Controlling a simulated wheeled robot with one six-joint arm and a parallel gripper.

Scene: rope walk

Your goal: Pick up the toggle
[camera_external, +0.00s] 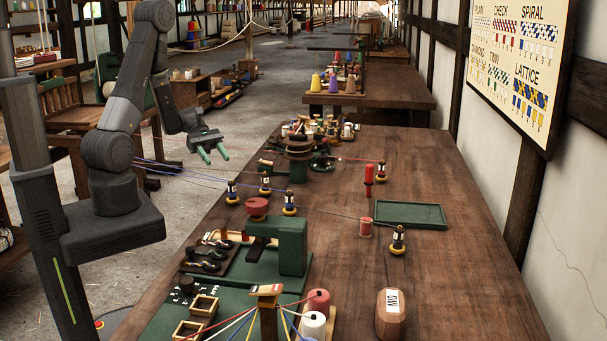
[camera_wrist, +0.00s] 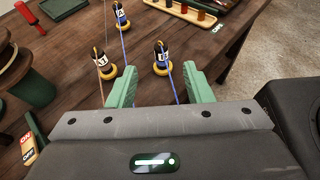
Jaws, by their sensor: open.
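I cannot tell with certainty which object is the toggle. My gripper (camera_external: 216,154) is open and empty, in the air off the table's left edge; its green fingers also show in the wrist view (camera_wrist: 158,84). A blue cord passes between the fingers. In the external view, bobbins stand on the table at left (camera_external: 232,191), centre (camera_external: 265,182) and right (camera_external: 398,239). The fingers touch nothing visible.
Taut cords run left past my gripper. The table's right side is mostly clear.

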